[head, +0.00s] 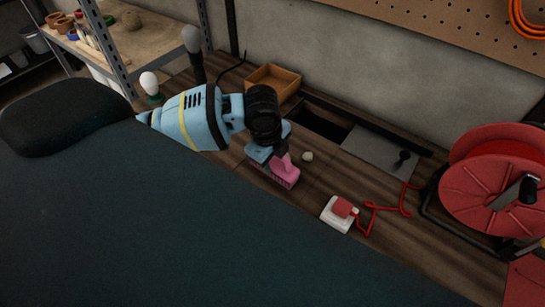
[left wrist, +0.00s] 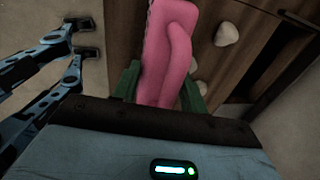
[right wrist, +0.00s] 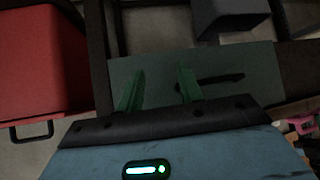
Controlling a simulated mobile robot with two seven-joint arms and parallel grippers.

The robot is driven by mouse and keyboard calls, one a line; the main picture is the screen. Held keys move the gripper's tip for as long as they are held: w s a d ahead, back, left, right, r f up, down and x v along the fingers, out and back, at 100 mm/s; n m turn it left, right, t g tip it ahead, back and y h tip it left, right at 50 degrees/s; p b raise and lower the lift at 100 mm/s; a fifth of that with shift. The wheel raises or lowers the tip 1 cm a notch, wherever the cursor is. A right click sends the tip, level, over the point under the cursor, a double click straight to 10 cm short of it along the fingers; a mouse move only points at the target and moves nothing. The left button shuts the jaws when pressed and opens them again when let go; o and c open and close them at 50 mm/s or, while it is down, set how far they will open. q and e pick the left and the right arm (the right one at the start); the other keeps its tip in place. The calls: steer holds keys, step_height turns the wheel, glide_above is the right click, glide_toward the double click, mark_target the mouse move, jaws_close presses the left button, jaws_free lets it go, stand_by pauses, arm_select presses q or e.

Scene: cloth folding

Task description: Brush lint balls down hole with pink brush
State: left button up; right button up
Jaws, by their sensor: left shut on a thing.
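The pink brush (head: 285,174) is in my left gripper (head: 281,153), low over the wooden bench, bristles down. In the left wrist view the brush (left wrist: 170,45) sits between the green fingers, which are shut on it. One pale lint ball (head: 307,156) lies on the bench just right of the brush. The dark hole (head: 318,124) is in the bench behind the lint. My right gripper (right wrist: 160,88) is open and empty, outside the head view.
A wooden tray (head: 273,81) stands left of the hole and a grey plate (head: 378,154) lies right of it. A white and red box (head: 339,213) with a red cord is in front. A red reel (head: 495,190) stands at the right.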

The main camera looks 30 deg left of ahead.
arm_select(q)
steer(key=shift+w, duration=0.1)
